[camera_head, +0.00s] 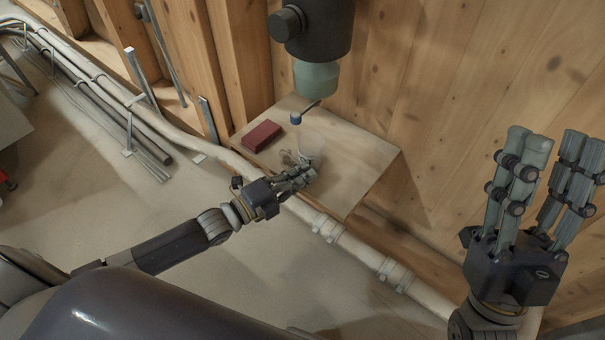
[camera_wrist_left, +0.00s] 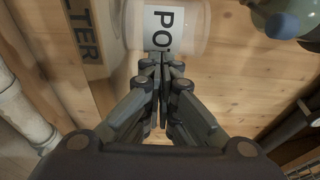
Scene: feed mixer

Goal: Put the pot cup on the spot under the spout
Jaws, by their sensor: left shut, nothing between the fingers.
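The pot cup (camera_wrist_left: 190,30) is a clear cup with a white label reading "PO" in the left wrist view. In the head view the cup (camera_head: 314,150) stands on the wooden shelf (camera_head: 362,165), partly hidden by my left gripper. My left gripper (camera_head: 306,174) is shut and empty, its fingertips right at the near side of the cup; whether they touch it is unclear. The shut fingers also show in the left wrist view (camera_wrist_left: 162,62). The teal spout (camera_head: 316,80) hangs above the shelf from a dark housing. My right gripper (camera_head: 554,145) is open and empty at the right. The spot is not discernible.
A dark red box (camera_head: 262,136) lies on the shelf left of the cup. A blue-knobbed lever (camera_head: 295,118) hangs beside the spout, close above the cup. A pale pipe (camera_head: 345,240) runs along the shelf's front. A plank wall stands behind.

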